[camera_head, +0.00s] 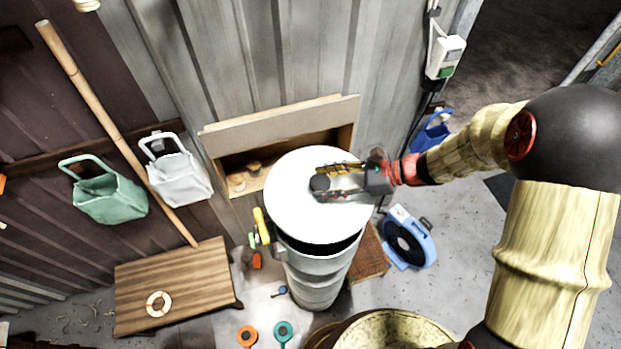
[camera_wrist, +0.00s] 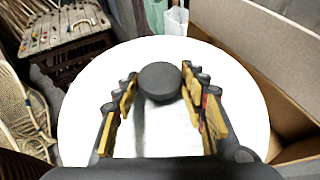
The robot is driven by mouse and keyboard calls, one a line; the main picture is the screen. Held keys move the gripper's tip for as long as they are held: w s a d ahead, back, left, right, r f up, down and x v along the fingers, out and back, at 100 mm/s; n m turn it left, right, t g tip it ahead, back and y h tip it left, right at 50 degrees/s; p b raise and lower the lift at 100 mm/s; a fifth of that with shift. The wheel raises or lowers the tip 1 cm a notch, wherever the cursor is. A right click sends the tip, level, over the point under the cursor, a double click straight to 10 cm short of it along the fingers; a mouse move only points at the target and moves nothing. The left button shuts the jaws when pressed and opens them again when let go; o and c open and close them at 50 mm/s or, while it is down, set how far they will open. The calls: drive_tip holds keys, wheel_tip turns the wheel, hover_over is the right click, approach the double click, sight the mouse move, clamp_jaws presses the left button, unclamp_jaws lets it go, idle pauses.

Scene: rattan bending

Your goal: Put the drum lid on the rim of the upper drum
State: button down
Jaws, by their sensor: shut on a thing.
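The drum lid (camera_head: 300,215) is a white disc with a black knob (camera_head: 319,183). In the wrist view the lid (camera_wrist: 90,85) fills the middle, and its knob (camera_wrist: 160,82) sits between the fingers. My gripper (camera_head: 325,182) is shut on the knob, reaching in from the right; its yellow-padded fingers (camera_wrist: 160,92) also show in the wrist view. The upper drum (camera_head: 318,265) is a grey-white cylinder at the top of a stack, directly under the lid. A dark band shows between lid and drum at the front. The lid hides most of the rim, so I cannot tell whether they touch.
An open cardboard-coloured box (camera_head: 280,125) stands close behind the lid against the wall. A blue round device (camera_head: 408,240) is on the floor to the right. A wooden table (camera_head: 180,280) with a ring stands left. A barrel (camera_head: 395,330) is in front.

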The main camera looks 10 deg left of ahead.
sight(365, 199)
wheel_tip(365, 199, down, 11)
drive_tip(key=b, duration=0.8)
drive_tip(key=shift+f, duration=0.15)
idle(0.4)
drive_tip(key=c, duration=1)
unclamp_jaws()
drive_tip(key=shift+o, duration=0.2)
drive_tip(key=v, duration=1.2)
drive_tip(key=shift+f, duration=0.1)
